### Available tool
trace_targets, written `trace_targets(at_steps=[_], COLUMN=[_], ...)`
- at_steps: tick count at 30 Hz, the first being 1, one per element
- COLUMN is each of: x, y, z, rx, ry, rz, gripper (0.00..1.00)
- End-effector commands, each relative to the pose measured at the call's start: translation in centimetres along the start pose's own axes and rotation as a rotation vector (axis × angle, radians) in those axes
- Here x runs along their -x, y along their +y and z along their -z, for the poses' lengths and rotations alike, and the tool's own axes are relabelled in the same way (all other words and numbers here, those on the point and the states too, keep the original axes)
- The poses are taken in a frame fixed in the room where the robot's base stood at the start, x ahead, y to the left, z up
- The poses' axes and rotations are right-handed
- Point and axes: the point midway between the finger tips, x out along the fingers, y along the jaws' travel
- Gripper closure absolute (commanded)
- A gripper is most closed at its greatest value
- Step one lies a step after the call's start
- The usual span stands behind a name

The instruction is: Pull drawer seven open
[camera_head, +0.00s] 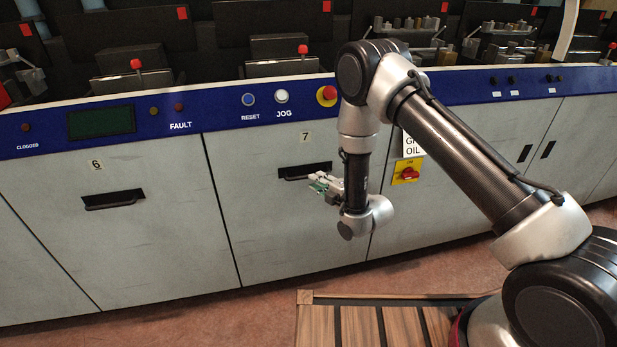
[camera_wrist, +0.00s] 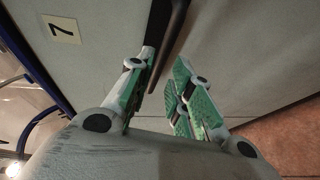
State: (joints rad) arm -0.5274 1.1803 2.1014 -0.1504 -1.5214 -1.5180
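Drawer seven (camera_head: 285,225) is a pale grey front with a "7" label, flush with its neighbours. Its dark recessed handle (camera_head: 292,174) is partly hidden by my gripper in the head view. My gripper (camera_head: 322,184) is at the handle's right end. In the wrist view the "7" label (camera_wrist: 61,29) is at upper left, and the dark handle bar (camera_wrist: 170,45) runs down to the fingers. My gripper (camera_wrist: 160,85) is open, with green-padded fingers apart. The bar's near end shows between them; I cannot tell whether they touch it.
Drawer six (camera_head: 90,225) with its own handle (camera_head: 113,200) is to the left. A red knob on a yellow plate (camera_head: 407,172) is to the right. A red button (camera_head: 327,95) is on the blue panel above. A slatted wooden platform (camera_head: 370,322) lies on the floor in front.

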Motion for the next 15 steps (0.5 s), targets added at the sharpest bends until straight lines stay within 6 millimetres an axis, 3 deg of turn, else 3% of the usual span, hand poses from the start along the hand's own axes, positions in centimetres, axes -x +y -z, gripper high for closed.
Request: trace_targets(at_steps=[7,15], x=[-4.1,-5.6], y=[0.0,0.0], z=[0.0,0.0], rx=[-0.002,-0.003], ry=[0.000,0.000], rz=[0.000,0.002], gripper=[0.79,0.79])
